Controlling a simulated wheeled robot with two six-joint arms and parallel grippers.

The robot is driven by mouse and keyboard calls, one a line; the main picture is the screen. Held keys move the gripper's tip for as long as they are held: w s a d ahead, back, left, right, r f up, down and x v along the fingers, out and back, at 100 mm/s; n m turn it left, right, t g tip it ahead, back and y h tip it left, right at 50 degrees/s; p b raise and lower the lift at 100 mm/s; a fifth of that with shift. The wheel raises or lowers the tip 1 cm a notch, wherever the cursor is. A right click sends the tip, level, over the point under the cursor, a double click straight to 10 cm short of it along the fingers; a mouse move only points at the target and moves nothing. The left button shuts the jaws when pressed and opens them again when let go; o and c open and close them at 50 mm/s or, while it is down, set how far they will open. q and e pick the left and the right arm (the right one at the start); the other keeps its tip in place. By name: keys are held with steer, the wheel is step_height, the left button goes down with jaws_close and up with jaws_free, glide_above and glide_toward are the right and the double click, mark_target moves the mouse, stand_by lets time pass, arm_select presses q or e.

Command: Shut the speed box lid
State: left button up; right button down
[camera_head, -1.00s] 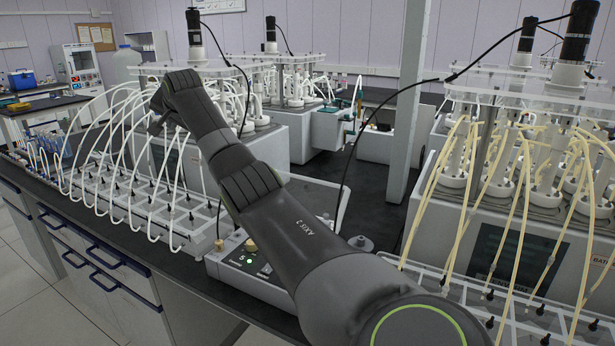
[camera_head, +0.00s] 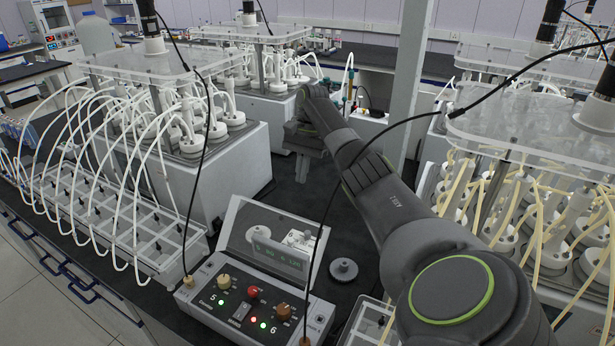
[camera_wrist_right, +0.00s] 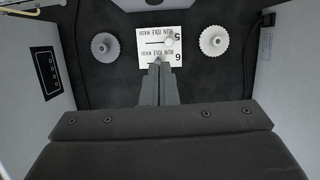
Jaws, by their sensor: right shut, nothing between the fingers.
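The speed box (camera_head: 225,318) stands at the front of the bench, with several knobs and green and red lights on its sloped panel. Its clear lid (camera_head: 237,212) stands raised along the box's back edge, leaning back. My right gripper (camera_head: 302,176) is beyond the lid, apart from it, pointing down between the reactors. In the right wrist view its shut, empty fingers (camera_wrist_right: 158,70) show in front of a white RUN IDLE WASH plate (camera_wrist_right: 146,36). The speed box is not recognisable in that view. My left gripper is not in view.
Round grey pieces lie on the dark bench, one right of the lid (camera_head: 344,269). A reactor with white tubes (camera_head: 218,165) stands left, one with yellow tubes (camera_head: 575,250) right. A black cable (camera_head: 327,215) hangs before the lid. A pale post (camera_head: 405,80) rises behind my arm.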

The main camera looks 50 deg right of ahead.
arm_select(q)
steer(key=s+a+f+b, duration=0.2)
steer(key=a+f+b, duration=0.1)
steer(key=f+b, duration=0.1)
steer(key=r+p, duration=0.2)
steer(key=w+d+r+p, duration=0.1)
steer(key=p, duration=0.1)
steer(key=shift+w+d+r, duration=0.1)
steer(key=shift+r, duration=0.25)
arm_select(e)
steer(key=s+a+f, duration=0.1)
steer(key=a+f, duration=0.5)
steer(key=shift+s+a+f, duration=0.25)
steer(key=shift+s+a, duration=0.05)
steer(key=shift+s, duration=0.1)
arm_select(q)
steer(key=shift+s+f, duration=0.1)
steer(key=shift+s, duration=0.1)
arm_select(e)
steer(key=shift+w, duration=0.1)
